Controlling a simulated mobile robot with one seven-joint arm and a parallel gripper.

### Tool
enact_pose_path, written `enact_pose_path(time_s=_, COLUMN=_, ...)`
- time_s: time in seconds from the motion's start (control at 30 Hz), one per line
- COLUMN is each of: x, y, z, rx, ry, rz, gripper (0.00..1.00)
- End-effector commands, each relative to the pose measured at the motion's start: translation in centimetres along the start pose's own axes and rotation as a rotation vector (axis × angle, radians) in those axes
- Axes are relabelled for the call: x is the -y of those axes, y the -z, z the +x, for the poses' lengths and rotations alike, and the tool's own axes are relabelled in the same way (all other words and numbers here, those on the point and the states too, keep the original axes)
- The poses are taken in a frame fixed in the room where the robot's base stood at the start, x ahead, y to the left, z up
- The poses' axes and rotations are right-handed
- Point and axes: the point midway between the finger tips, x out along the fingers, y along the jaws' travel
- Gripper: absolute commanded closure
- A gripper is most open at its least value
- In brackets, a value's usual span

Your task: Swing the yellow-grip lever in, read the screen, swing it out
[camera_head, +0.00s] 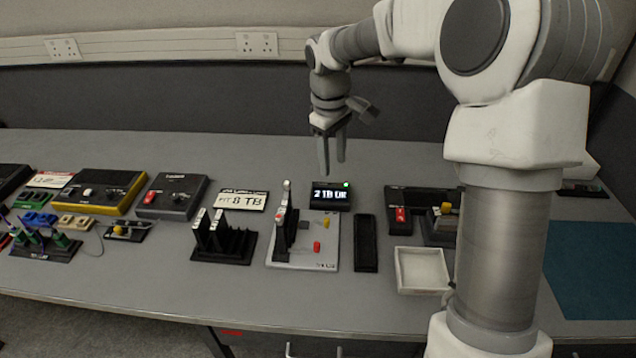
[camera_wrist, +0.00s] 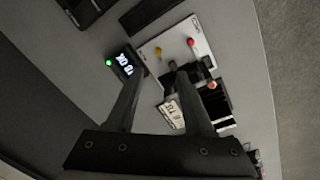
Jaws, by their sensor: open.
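A pale plate (camera_head: 300,258) on the bench carries a small yellow grip (camera_head: 328,224) and a red grip (camera_head: 317,246). A dark upright holder with a light-topped piece (camera_head: 287,212) stands on its left side. Behind it, the small screen (camera_head: 330,195) reads what looks like "2 TB OK" with a green light lit. The wrist view shows the yellow grip (camera_wrist: 158,50), the red grip (camera_wrist: 190,42) and the screen (camera_wrist: 124,64). My gripper (camera_head: 334,168) is open and empty, pointing down above and behind the screen, touching nothing.
A black rack (camera_head: 225,245) with light-topped upright pieces stands left of the plate, before a card reading "FIT 8 TB" (camera_head: 243,200). A black tray (camera_head: 366,243), a white tray (camera_head: 422,270) and a red-switch box (camera_head: 401,214) are on the right. Bench front is clear.

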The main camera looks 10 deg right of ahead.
Motion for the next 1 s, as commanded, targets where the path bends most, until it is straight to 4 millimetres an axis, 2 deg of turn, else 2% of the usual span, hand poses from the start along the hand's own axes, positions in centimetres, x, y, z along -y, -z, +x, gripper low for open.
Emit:
enact_pose_path(time_s=0.03, x=-0.5, y=0.8, z=1.4, rx=0.004, ry=0.025, rz=-0.019, gripper=0.48)
enact_pose_path(time_s=0.2, x=-1.6, y=2.7, z=4.2, rx=0.002, ry=0.075, rz=-0.07, gripper=0.48)
enact_pose_path(time_s=0.57, x=-1.9, y=3.3, z=7.2, rx=0.001, ry=0.099, rz=-0.092, gripper=0.48)
enact_pose_path(time_s=1.0, x=-1.0, y=3.2, z=16.5, rx=0.002, ry=0.101, rz=-0.091, gripper=0.48)
